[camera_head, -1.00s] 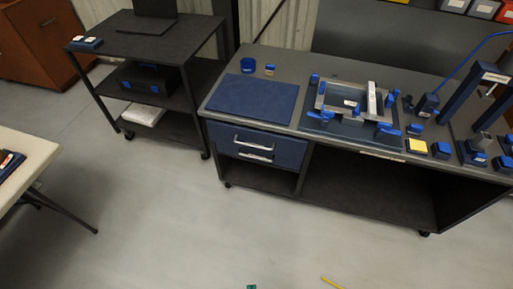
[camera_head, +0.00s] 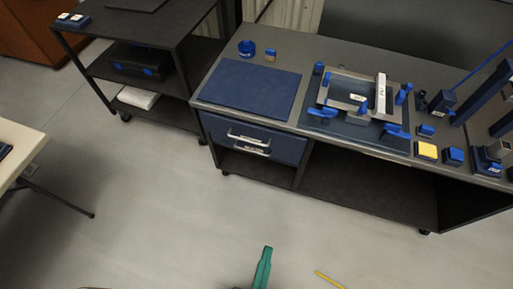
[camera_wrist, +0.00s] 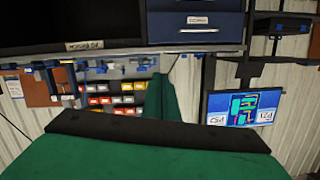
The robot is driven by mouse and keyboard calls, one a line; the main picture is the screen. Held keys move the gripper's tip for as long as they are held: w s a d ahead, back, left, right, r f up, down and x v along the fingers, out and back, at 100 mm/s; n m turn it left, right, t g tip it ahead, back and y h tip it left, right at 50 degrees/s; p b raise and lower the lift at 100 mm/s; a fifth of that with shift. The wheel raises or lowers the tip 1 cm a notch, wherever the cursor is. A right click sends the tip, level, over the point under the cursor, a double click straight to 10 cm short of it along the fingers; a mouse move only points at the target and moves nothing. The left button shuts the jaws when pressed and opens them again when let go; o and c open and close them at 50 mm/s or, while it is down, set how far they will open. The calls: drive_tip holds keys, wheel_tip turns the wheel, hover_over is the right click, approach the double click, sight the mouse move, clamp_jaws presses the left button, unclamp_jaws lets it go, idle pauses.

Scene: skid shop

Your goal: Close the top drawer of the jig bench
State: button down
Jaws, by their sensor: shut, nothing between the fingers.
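The jig bench (camera_head: 372,150) stands right of centre in the head view. Under its left end are two dark blue drawers, the top drawer (camera_head: 232,127) and one just below it, each with a pale bar handle. From this steep view I cannot tell how far the top drawer stands out. My gripper (camera_head: 265,254) shows green at the bottom edge, shut and empty, in front of the bench and apart from the drawers. In the wrist view, which looks upside down, a blue drawer front (camera_wrist: 196,22) with label and handle is at the top; my green gripper (camera_wrist: 163,98) is below it.
A blue mat (camera_head: 248,88), a clamp fixture (camera_head: 350,120) and small blocks lie on the bench top. A dark cart (camera_head: 150,35) stands left, and a pale table (camera_head: 18,140) at the left edge. The floor before the drawers is clear.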

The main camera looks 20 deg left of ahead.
drive_tip(key=w+a+f+m+t, duration=0.1)
drive_tip(key=w+a+f+m, duration=0.45)
drive_tip(key=w, duration=0.35)
drive_tip(key=w+a+f+m+t+h, duration=0.1)
drive_tip(key=w+a+f+m+t, duration=0.1)
drive_tip(key=w+a+f+m, duration=0.45)
drive_tip(key=w+a+f+m+t, duration=0.1)
drive_tip(key=w+a+f+m, duration=0.4)
drive_tip(key=w, duration=0.5)
drive_tip(key=w+a+r, duration=0.1)
drive_tip(key=w+r, duration=0.1)
drive_tip(key=w, duration=1.2)
drive_tip(key=shift+w+r+n, duration=0.15)
drive_tip(key=shift+r+n, duration=0.15)
drive_tip(key=shift+r, duration=0.05)
